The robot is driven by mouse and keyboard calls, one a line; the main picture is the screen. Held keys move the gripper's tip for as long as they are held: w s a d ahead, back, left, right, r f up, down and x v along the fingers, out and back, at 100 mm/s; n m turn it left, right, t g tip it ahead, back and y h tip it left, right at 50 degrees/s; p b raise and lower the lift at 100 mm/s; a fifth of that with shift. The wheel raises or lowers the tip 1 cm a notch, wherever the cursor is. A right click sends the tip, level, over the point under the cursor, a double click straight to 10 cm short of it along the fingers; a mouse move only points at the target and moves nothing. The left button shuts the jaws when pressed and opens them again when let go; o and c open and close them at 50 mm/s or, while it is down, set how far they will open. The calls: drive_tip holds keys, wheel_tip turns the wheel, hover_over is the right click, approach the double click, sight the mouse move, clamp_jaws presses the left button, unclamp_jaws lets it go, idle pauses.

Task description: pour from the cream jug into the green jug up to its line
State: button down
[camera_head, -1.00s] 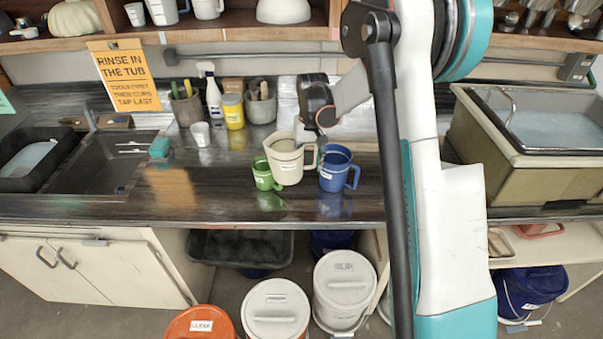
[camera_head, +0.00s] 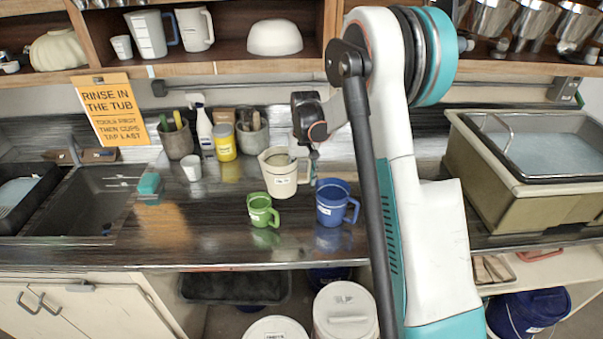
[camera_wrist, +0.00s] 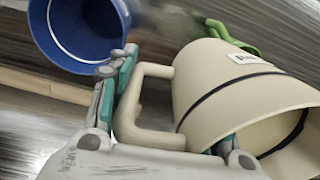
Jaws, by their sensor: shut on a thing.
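In the wrist view my gripper (camera_wrist: 180,102) has a finger on each side of the handle, and the cream jug (camera_wrist: 225,75) shows a dark band and a label. The small green jug (camera_head: 260,211) stands upright on the counter, handle to the right; it partly shows in the wrist view (camera_wrist: 216,29). Its line and fill level are not discernible.
A blue jug (camera_head: 331,207) stands right of the green jug, close to my gripper. Behind are a yellow jar (camera_head: 224,143), a spray bottle (camera_head: 204,132), tool crocks and a white cup (camera_head: 191,168). A sink is left, a tub (camera_head: 500,185) right. The front counter is clear.

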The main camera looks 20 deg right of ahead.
sight(308, 181)
drive_tip(key=shift+f, duration=0.65)
drive_tip(key=shift+s+d+r+g+h+p, duration=0.15)
drive_tip(key=shift+d+r+h+p, duration=0.1)
drive_tip(key=shift+r+h+p, duration=0.25)
drive_tip(key=shift+s+d+r+g+h+p, duration=0.1)
drive_tip(key=shift+d+r+g+h+p, duration=0.1)
drive_tip(key=shift+r+h+p, duration=0.3)
drive_tip(key=shift+d+f+h+b, duration=0.3)
drive_tip(key=shift+f+b, duration=0.15)
drive_tip(key=shift+f, duration=0.15)
drive_tip(key=shift+d+f+g+h+b, duration=0.1)
drive_tip(key=shift+f+g+h+b, duration=0.2)
drive_tip(key=shift+f+b, duration=0.4)
drive_tip(key=shift+r, duration=0.2)
drive_tip(key=shift+f+b, duration=0.5)
drive_tip(key=shift+f, duration=0.2)
drive_tip(key=shift+d+r+h+b, duration=0.1)
drive_tip(key=shift+r+h+b, duration=0.15)
drive_tip(key=shift+h+b, duration=0.05)
drive_tip(key=shift+f+b, duration=0.75)
drive_tip(key=shift+s+d+r+g+h+b, duration=0.1)
drive_tip(key=shift+r+g+h+b, duration=0.15)
drive_tip(key=shift+r+h+b, duration=0.4)
drive_tip(key=shift+r+g+h+b, duration=0.15)
drive_tip(key=shift+g+h+b, duration=0.15)
drive_tip(key=shift+h+b, duration=0.95)
drive_tip(key=shift+b, duration=0.4)
